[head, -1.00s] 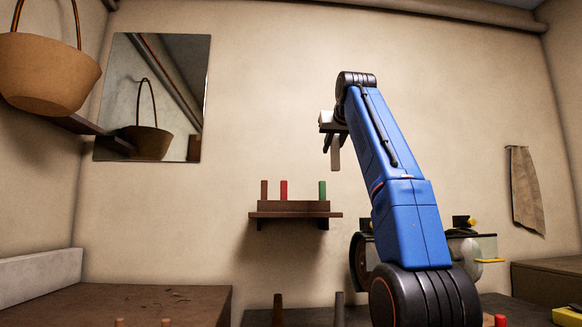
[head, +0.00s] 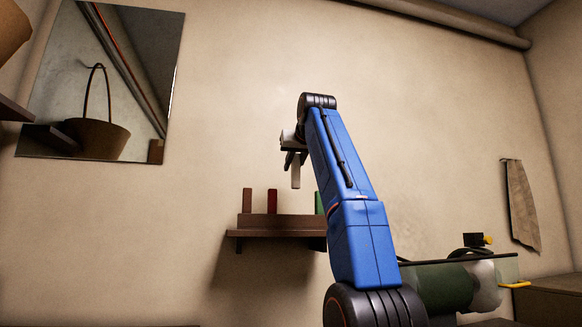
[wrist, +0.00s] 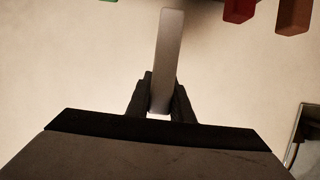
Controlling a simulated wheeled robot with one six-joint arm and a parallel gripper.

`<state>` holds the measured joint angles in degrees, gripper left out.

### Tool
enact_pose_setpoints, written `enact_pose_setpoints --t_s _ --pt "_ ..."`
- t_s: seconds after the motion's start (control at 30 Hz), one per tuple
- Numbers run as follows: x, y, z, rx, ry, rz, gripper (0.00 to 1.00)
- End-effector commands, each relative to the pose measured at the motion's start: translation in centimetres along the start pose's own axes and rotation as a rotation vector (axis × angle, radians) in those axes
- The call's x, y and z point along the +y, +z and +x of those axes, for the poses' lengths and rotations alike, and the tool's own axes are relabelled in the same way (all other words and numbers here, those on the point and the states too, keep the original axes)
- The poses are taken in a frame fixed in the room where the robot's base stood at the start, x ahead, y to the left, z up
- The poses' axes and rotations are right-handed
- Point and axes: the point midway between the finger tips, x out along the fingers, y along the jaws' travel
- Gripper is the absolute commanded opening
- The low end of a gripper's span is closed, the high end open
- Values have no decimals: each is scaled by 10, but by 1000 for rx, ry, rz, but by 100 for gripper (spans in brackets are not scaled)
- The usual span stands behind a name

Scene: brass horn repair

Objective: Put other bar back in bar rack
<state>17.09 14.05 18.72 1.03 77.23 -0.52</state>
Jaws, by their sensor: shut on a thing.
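My gripper (head: 293,158) is shut on a plain grey bar (head: 296,175), which hangs roughly upright below it. In the wrist view the grey bar (wrist: 168,60) extends out from between the fingers (wrist: 161,95). The bar rack (head: 285,221) is on the wall, with a brown bar (head: 247,200), a red bar (head: 272,201) and a green bar (head: 318,203) standing in it. In the head view the held bar appears above the gap between red and green. The green bar is partly hidden by my arm. How far the held bar is from the wall is unclear.
A mirror (head: 140,60) hangs on the wall at left, reflecting a basket. A bench machine with a green cylinder (head: 445,287) stands at lower right, and a cloth (head: 522,205) hangs on the wall. The wall around the rack is bare.

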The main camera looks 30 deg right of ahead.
Motion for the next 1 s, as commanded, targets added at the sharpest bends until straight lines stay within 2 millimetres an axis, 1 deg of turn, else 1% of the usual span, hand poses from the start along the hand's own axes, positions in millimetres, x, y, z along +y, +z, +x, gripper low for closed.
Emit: enact_pose_setpoints --t_s 0.17,0.3,0.37,1.0 --pt "0 0 -1 0 0 0 0" --pt "0 2 -6 -1 0 -2 0" --pt "0 4 -4 -1 0 -1 0" --pt "0 47 12 0 0 -1 0"
